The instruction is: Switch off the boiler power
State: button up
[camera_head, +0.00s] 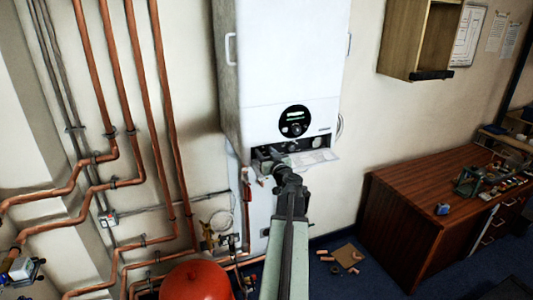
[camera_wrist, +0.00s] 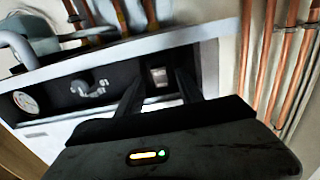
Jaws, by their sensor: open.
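The white boiler (camera_head: 290,60) hangs on the wall, with a round black display (camera_head: 294,122) low on its front. A flap is lowered beneath it. My arm reaches up to this opening, and my gripper (camera_head: 276,165) is at its left part, small and partly hidden by the arm. In the wrist view, a dark control panel carries a round gauge (camera_wrist: 26,102), a grey knob (camera_wrist: 90,87) and a small rocker switch (camera_wrist: 160,76). My gripper (camera_wrist: 158,88) is open, its two dark fingers on either side of the switch. Whether they touch the panel is unclear.
Copper pipes (camera_head: 165,120) run down the wall at left. A red vessel (camera_head: 196,281) stands low in front. A wooden desk (camera_head: 420,205) with tools is at right, under an open wall cabinet (camera_head: 405,40). Pipe pieces lie on cardboard (camera_head: 347,256) on the floor.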

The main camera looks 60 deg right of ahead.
grip_shut()
jog(key=shift+f+t+b, duration=0.3)
jog(key=shift+f+b, duration=0.25)
jog(key=shift+b, duration=0.7)
jog(key=shift+r+h+b, duration=0.1)
jog(key=shift+h+b, duration=0.3)
jog(key=shift+b, duration=0.25)
jog(key=shift+r, duration=0.2)
grip_release()
jog(key=shift+t, duration=0.3)
jog(key=shift+s, duration=0.1)
jog(key=v, duration=0.7)
jog(key=shift+s+a+b, duration=0.25)
jog(key=shift+b, duration=0.2)
